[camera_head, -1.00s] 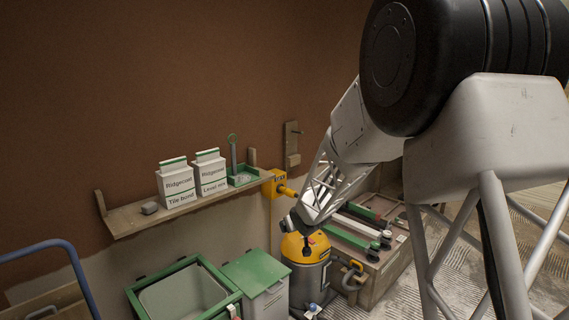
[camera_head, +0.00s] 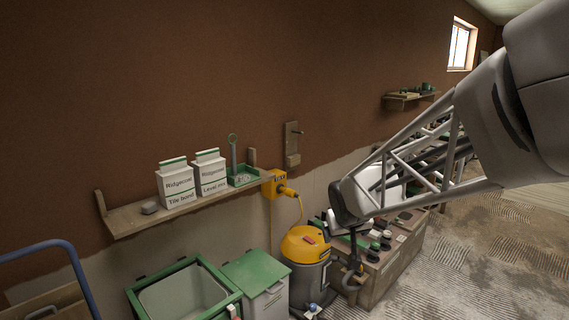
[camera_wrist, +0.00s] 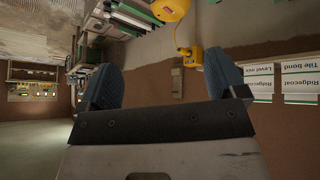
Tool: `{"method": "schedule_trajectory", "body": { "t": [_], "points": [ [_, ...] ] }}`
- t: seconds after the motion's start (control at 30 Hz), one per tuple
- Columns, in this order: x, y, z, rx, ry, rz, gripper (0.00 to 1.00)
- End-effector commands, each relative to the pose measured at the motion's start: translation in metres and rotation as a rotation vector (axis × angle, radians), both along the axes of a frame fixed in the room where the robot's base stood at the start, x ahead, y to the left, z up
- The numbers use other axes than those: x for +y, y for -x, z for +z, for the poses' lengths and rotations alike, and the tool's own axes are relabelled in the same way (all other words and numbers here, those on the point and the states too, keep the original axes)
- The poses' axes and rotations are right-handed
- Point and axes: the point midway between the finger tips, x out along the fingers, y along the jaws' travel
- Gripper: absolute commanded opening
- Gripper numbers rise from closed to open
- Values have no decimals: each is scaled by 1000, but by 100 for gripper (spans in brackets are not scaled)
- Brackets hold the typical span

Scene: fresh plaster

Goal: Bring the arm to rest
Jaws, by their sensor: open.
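My arm reaches in from the right in the head view, its lattice forearm ending in a dark joint above the wooden bench. In the wrist view my gripper (camera_wrist: 163,82) is open, its two blue-grey finger pads wide apart. Nothing lies between the pads. The fingers are hard to pick out in the head view. Nothing touching my gripper can be seen.
A wall shelf (camera_head: 128,222) holds two Ridgecoat bags (camera_head: 176,187) and a green tray (camera_head: 243,180). Below are an open green bin (camera_head: 140,307), a green-lidded bin (camera_head: 255,270) and a yellow vacuum (camera_head: 306,243). A low wooden bench (camera_head: 388,277) stands under my forearm; open floor lies right.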

Motion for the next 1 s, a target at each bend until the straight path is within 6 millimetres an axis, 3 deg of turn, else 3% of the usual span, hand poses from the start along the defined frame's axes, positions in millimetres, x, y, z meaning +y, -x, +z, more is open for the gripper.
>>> {"method": "schedule_trajectory", "body": {
  "t": [0.5,0.8,1.0],
  "points": [
    [-28,149,24,169,-32,-99,90],
    [-34,236,23,272,-68,-135,90],
    [-34,283,19,330,-92,-148,90]
  ]
}}
